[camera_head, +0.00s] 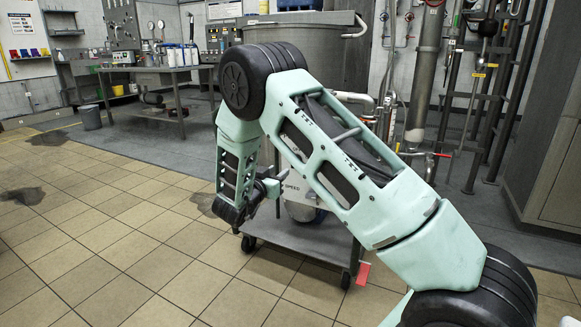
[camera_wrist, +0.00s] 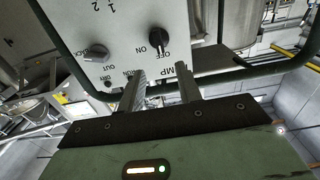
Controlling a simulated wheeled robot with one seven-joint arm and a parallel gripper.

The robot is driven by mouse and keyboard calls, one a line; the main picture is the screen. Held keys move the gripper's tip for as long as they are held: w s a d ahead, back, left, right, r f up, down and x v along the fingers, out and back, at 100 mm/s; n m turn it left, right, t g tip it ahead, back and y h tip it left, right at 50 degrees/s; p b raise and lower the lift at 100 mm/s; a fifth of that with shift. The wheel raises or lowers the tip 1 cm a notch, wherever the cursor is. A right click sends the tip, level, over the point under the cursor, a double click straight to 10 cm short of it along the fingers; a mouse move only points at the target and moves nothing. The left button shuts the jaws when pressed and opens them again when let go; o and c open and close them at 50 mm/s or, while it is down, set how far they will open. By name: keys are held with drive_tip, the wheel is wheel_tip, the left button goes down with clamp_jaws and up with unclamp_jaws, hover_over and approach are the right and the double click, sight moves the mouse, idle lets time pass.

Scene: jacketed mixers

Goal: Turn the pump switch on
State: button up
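The pump switch (camera_wrist: 158,40) is a black knob on a pale control panel (camera_wrist: 205,28), seen upside down in the wrist view. "ON" and "OFF" are printed by it; the pump label is partly covered by a finger. My gripper (camera_wrist: 161,73) is open, its two fingers apart with nothing between them. The fingertips point at the panel just short of the knob, roughly one to each side; the exact gap is unclear. In the head view my gripper (camera_head: 273,183) is by the cart, and my arm hides most of the panel, including the switch.
A grey knob (camera_wrist: 97,52) and small sockets sit beside the switch. The wheeled cart (camera_head: 300,238) stands before a large steel vessel (camera_head: 325,50).

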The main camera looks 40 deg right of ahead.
drive_tip(key=b+x, duration=0.2)
drive_tip(key=x, duration=0.7)
drive_tip(key=shift+d, duration=0.25)
drive_tip(key=shift+w, duration=0.1)
clamp_jaws()
